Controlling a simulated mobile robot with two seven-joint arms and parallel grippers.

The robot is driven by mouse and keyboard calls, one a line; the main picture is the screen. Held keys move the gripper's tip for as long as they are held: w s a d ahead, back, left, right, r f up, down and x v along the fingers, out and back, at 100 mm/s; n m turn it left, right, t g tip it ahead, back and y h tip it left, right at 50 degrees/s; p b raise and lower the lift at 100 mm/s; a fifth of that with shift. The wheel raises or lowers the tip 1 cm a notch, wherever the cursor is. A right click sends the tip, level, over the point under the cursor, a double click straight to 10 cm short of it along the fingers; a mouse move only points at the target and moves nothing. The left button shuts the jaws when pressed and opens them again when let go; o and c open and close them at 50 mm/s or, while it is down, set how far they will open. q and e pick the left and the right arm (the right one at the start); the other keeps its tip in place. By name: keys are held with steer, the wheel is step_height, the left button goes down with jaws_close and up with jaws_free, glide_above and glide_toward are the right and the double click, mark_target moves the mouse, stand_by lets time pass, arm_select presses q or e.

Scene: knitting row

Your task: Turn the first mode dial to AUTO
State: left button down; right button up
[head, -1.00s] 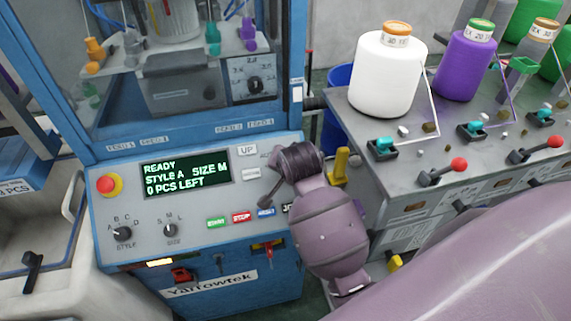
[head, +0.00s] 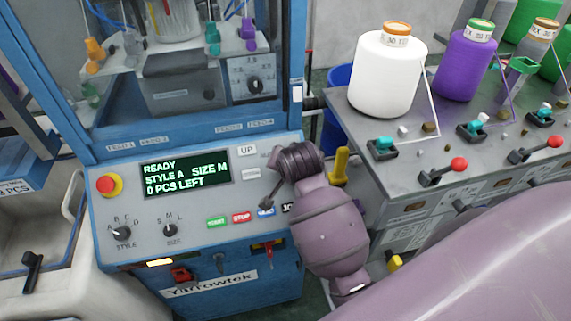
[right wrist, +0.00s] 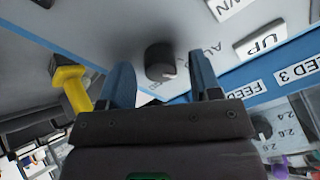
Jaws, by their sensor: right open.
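The mode dial, a dark round knob (right wrist: 160,62), sits on the light grey control panel in the right wrist view. Upside-down lettering that looks like AUTO is beside it. I cannot tell which setting it points to. My right gripper (right wrist: 161,73) is open, with one blue-grey finger on each side of the dial. Whether the fingers touch it is not clear. In the head view my right wrist hides the dial. The left gripper is not in view.
The machine's panel (head: 205,205) has a display reading READY, a red stop knob (head: 109,185), style and size dials and several buttons. A yellow handle (head: 340,165) stands close right of my wrist. The cone table (head: 345,105) is further right.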

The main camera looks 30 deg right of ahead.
steer(key=shift+r, duration=0.1)
steer(key=v, duration=1)
steer(key=shift+s+r, duration=0.2)
steer(key=shift+s, duration=0.05)
steer(key=shift+a, duration=0.1)
